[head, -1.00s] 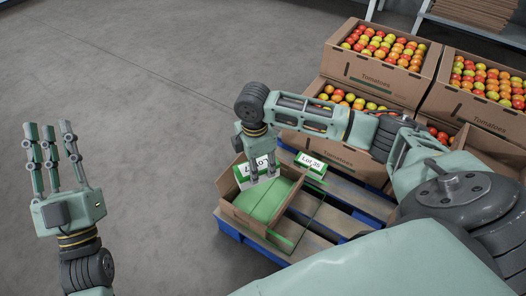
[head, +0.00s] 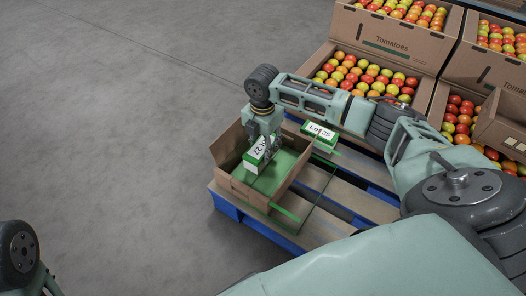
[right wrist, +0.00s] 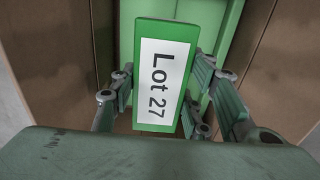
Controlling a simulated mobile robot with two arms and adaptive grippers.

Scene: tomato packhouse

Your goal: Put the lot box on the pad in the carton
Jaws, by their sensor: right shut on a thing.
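My right gripper (head: 263,140) is shut on a green and white lot box (head: 257,158), with fingers on both sides of it. In the right wrist view its label reads "Lot 27" on the box (right wrist: 160,75). The box is inside the open brown carton (head: 232,184), over the green pad (head: 285,168) on its floor. I cannot tell whether the box touches the pad. The pad also shows in the right wrist view (right wrist: 214,18). My left gripper is out of view.
A second lot box, "Lot 35" (head: 319,136), sits on the blue-edged pallet (head: 262,236) behind the carton. Tomato cartons (head: 385,45) are stacked at the back right. The floor at left is clear.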

